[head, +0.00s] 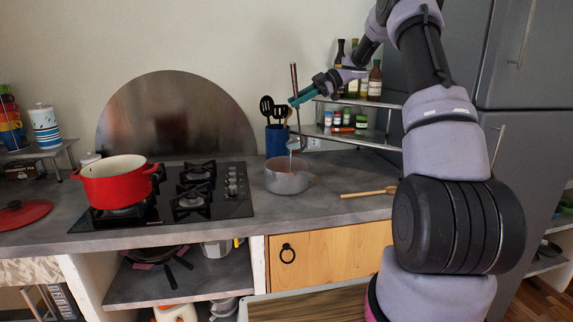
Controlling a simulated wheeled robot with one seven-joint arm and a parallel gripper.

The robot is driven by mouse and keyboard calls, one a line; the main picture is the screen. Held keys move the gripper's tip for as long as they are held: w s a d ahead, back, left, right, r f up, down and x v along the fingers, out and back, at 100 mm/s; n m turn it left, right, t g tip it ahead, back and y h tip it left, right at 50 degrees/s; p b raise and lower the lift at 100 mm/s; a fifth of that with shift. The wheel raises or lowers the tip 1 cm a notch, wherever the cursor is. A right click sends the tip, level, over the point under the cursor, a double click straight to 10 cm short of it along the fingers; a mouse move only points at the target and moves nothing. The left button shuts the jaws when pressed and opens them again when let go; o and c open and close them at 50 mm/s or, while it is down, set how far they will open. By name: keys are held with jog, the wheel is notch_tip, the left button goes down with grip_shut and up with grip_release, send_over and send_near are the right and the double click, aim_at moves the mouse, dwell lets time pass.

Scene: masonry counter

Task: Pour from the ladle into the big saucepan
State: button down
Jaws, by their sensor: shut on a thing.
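My gripper (301,96) is shut on the handle of the ladle (294,76) above the counter. The ladle hangs nearly upright with its bowl (294,144) low, just over a grey metal saucepan (287,181). The saucepan stands on the counter right of the hob, with its mouth open upward. I cannot tell what is in the ladle's bowl or whether the bowl touches the pan's rim. A red two-handled pot (117,186) stands on the hob.
A blue utensil holder (276,141) stands close behind the saucepan. A wire rack (365,136) with bottles and jars is to the right. A wooden spoon (368,192) lies on the counter (338,213). The hob (215,207) is at left, a red lid (22,213) farther left.

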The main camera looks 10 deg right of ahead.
jog(key=shift+n+t+h, duration=0.3)
jog(key=shift+h, duration=0.2)
jog(key=shift+s+a+f, duration=1.1)
jog(key=shift+s+a, duration=0.15)
jog(key=shift+s, duration=0.15)
jog(key=shift+n+t+h, duration=0.3)
jog(key=shift+t+h, duration=0.1)
jog(key=shift+h, duration=0.1)
jog(key=shift+s+a+f, duration=1.5)
jog(key=shift+s+f, duration=0.15)
jog(key=shift+s, duration=0.05)
dwell(0.6)
jog(key=shift+s+a+f+n+t+h+p, duration=0.4)
jog(key=shift+s+a+f+t+h+p, duration=0.15)
jog(key=shift+s+a+f, duration=0.6)
dwell(1.1)
jog(key=shift+s+a+f+t+h+p, duration=0.3)
jog(key=shift+s+f, duration=0.2)
jog(key=shift+f, duration=0.1)
dwell(0.5)
